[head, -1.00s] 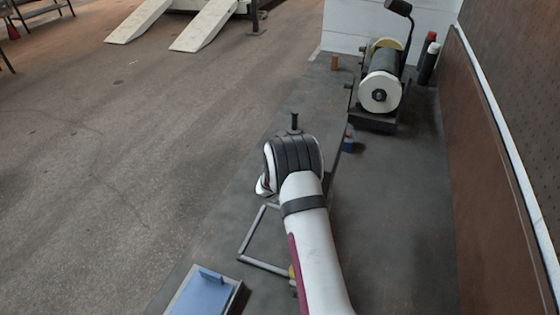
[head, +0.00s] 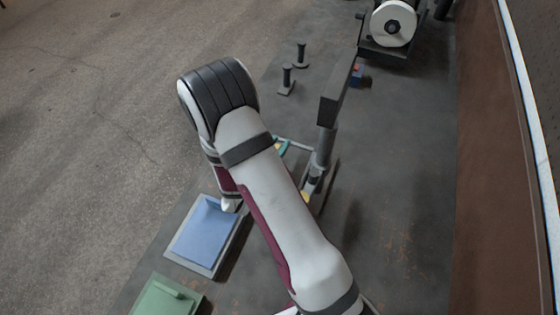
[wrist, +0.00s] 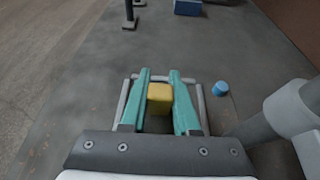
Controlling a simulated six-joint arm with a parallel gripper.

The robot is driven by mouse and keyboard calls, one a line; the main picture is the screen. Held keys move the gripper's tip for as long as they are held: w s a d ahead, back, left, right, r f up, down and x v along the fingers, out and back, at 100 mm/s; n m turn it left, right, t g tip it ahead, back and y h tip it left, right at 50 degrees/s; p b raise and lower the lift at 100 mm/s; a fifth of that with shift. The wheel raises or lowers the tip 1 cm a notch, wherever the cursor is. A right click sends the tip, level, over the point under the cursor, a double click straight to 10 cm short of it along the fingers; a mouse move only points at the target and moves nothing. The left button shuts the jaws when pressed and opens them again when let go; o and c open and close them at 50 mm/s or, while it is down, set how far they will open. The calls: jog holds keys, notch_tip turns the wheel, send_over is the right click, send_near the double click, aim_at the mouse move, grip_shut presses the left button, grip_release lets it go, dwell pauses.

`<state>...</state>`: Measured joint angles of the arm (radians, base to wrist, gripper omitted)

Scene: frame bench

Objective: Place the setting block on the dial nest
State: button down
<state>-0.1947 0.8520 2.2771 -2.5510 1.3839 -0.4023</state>
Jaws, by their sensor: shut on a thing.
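My gripper (wrist: 160,74) has teal fingers shut on a yellow block (wrist: 159,97), which I take for the setting block. The block sits between the fingers in the wrist view, with a grey rod frame (wrist: 124,102) around and beyond them. In the head view only a little teal of the gripper (head: 283,147) shows past my arm, over the rod frame. A grey post with a dark overhead bar (head: 337,98) stands just right of it. I cannot pick out the dial nest for certain; my arm hides part of that area.
A blue pad in a grey tray (head: 186,257) and a green plate (head: 160,297) lie at the bench's near left. Two dark pegs (head: 287,77) stand farther back. A roller machine (head: 392,25) is at the back. The bench right of the post is largely clear.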

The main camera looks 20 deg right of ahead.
notch_tip(320, 180, down, 6)
jog(key=c, duration=0.7)
grip_release()
jog(key=shift+f, duration=0.15)
jog(key=shift+o, duration=0.2)
jog(key=shift+r, duration=0.2)
jog(key=v, duration=1.2)
